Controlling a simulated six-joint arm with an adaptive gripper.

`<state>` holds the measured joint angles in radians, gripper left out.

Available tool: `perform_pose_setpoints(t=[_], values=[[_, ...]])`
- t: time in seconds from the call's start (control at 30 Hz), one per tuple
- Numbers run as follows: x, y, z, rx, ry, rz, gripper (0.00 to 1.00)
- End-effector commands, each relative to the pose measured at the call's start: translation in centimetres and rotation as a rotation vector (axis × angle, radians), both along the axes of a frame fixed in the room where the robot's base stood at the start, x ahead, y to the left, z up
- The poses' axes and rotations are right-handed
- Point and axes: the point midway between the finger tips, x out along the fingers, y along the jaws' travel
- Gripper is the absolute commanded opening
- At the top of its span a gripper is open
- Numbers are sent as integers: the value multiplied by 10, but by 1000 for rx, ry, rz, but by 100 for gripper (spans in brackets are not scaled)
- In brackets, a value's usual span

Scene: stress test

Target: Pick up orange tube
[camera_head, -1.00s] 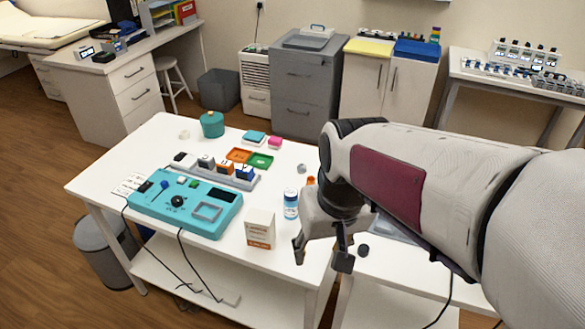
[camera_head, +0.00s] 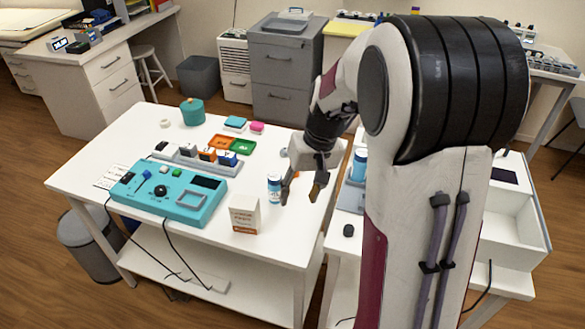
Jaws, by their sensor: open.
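My gripper (camera_head: 300,194) is open and points down over the right part of the white table, just right of a small white bottle with a blue label (camera_head: 274,187). A small bit of orange (camera_head: 296,174) shows behind the fingers; it may be the orange tube, mostly hidden by my gripper. I cannot tell whether the fingers are around it or in front of it. Nothing is visibly held.
A white and orange box (camera_head: 244,214) stands in front of the bottle. A teal device (camera_head: 168,192) with cables fills the front left of the white table (camera_head: 92,160). Orange (camera_head: 221,141) and green trays (camera_head: 243,146) lie behind. A side table with another blue bottle (camera_head: 358,165) stands right.

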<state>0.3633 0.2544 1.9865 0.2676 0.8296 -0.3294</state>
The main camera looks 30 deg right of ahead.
Motion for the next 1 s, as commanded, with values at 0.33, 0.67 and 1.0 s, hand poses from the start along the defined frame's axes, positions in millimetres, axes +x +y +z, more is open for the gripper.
perform_pose_setpoints(t=[0.33, 0.67, 1.0], values=[[55, -36, -45, 39, -39, 48, 42], [109, -72, -87, 48, -125, 135, 42], [173, -102, -100, -12, -283, 298, 42]])
